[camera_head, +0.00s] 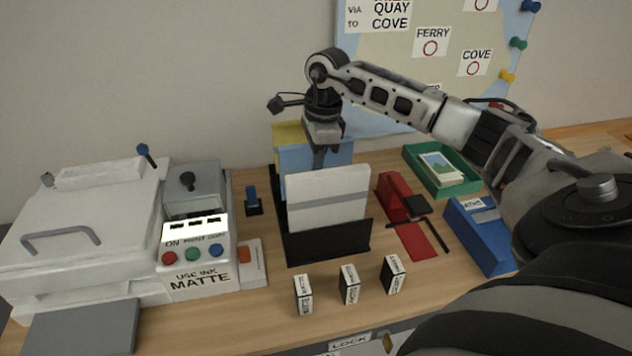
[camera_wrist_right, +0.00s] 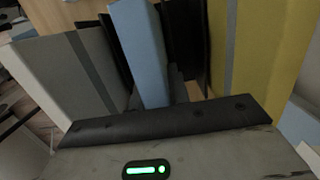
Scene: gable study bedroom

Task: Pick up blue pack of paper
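The blue pack of paper (camera_head: 291,158) stands upright in a black rack (camera_head: 327,245), between a white pack (camera_head: 327,200) in front and a yellow pack (camera_head: 288,131) behind. My right gripper (camera_head: 319,160) points down at the blue pack's top, with one finger in front of its face. In the right wrist view the blue pack (camera_wrist_right: 140,45) stands between dark upright parts on both sides, with the white pack (camera_wrist_right: 60,75) left and the yellow pack (camera_wrist_right: 255,50) right. Whether the fingers press on it is unclear. My left gripper is not in view.
A white printer (camera_head: 80,230) stands left. Three small boxes (camera_head: 349,284) stand at the front. A map board (camera_head: 385,55) is behind.

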